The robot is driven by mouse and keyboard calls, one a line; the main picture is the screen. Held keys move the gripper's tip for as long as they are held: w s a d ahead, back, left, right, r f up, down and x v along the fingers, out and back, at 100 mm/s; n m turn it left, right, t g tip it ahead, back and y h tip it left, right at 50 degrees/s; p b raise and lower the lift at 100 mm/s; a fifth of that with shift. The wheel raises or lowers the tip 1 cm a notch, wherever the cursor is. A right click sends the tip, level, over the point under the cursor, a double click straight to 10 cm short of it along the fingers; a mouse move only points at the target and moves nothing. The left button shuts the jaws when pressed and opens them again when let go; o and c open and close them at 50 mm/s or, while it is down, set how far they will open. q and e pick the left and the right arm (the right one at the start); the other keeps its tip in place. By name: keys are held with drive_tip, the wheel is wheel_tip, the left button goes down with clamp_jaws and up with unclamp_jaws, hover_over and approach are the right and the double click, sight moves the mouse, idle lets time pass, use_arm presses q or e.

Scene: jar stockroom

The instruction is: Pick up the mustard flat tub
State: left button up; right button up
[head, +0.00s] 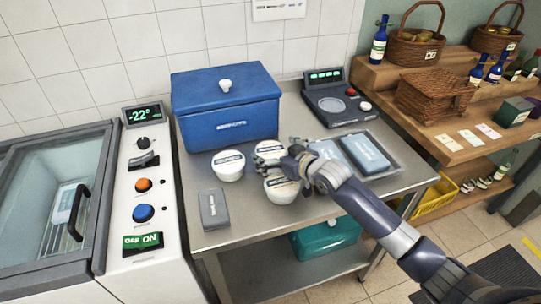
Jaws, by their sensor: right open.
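No tub of a clear mustard colour shows; the labels are too small to read. Three white round tubs with dark label bands stand on the steel table: a left tub (229,167), a back tub (268,148) and a front tub (281,190). My right gripper (288,160) is open, over or beside the back and front tubs, and it hides part of both. I cannot tell whether it touches either. My left gripper is not in view.
A blue lidded box (225,108) stands behind the tubs, a grey pack (213,209) in front left. A tray (392,160) with blue packs (365,153) and a console (338,105) lie right. A freezer (50,200) is at left. The table's front edge is clear.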

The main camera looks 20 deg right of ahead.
drive_tip(key=shift+c, duration=0.8)
drive_tip(key=c, duration=0.9)
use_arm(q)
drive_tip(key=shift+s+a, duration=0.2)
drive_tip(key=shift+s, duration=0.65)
use_arm(e)
drive_tip(key=shift+c, duration=1.2)
drive_tip(key=shift+r, duration=0.1)
